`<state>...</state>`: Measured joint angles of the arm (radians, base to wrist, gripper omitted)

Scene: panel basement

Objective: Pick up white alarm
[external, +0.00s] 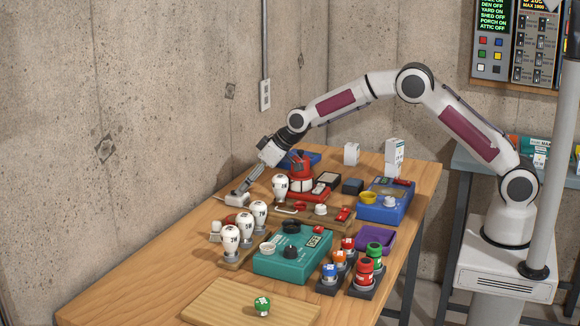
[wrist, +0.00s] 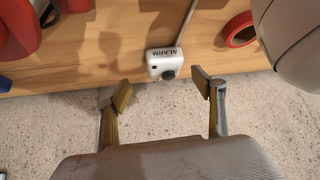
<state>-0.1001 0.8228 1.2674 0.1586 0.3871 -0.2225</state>
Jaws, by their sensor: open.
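The white alarm (wrist: 162,64) is a small box with the word ALARM and a dark round part, and it sits by the table's edge in the wrist view. In the external view it appears as a small white block (external: 237,200) at the table's far left side, just at my fingertips. My gripper (wrist: 162,90) is open and empty. Its two fingers are spread wide, with the alarm just ahead of the gap between them and apart from both. My gripper (external: 240,189) also shows in the external view, reaching down from the right.
White bulb-like items (external: 230,240) stand close by on the table. A teal box (external: 292,262) and a blue box (external: 385,205) are further off. A red ring (wrist: 238,30) lies right of the alarm in the wrist view. Bare floor (wrist: 60,120) shows past the table edge.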

